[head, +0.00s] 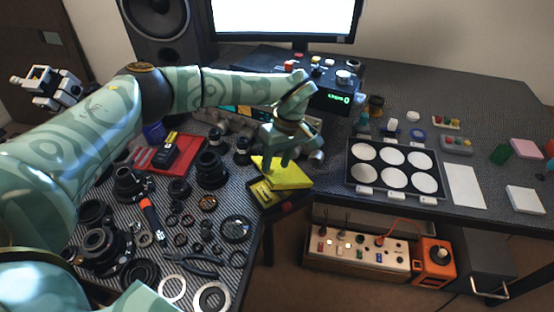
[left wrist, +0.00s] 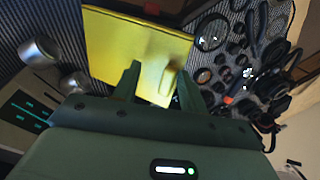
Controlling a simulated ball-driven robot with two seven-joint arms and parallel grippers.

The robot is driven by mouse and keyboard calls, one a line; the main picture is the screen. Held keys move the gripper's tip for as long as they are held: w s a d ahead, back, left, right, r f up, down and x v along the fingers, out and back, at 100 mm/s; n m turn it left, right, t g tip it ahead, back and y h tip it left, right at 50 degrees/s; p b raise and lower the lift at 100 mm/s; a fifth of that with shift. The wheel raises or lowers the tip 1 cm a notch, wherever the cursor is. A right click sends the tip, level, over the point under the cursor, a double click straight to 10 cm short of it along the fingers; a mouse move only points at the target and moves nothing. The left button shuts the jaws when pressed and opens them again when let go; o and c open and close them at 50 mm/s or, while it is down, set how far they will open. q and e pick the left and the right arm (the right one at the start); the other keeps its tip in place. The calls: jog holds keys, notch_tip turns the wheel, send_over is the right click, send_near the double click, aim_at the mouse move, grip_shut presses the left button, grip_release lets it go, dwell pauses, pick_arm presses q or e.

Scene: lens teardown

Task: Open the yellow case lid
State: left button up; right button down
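The yellow case (head: 268,194) lies at the desk's near edge, in the middle of the head view. Its yellow lid (head: 290,176) stands tilted up from the base, with a dark gap beneath it. The lid's broad yellow face also fills the upper middle of the left wrist view (left wrist: 130,38). My left gripper (head: 275,160) is right at the lid, pointing down. In the left wrist view its two fingers (left wrist: 156,84) are apart, with part of the lid showing between them; contact is unclear. My right gripper is not in view.
Several black lens rings and barrels (head: 212,170) crowd the desk left of the case. A red tray (head: 170,155) lies farther left. A dark tray with white discs (head: 393,195) stands to the right. A monitor (head: 285,18) stands behind. Clear desk lies between case and disc tray.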

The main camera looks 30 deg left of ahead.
pick_arm(q)
jog(key=shift+a, duration=0.1)
jog(key=shift+w+r, duration=0.1)
jog(key=shift+r, duration=0.15)
jog(key=p+v, duration=0.2)
jog(key=v, duration=1.3)
jog(key=shift+r+p, duration=0.35)
jog(key=shift+p, duration=0.05)
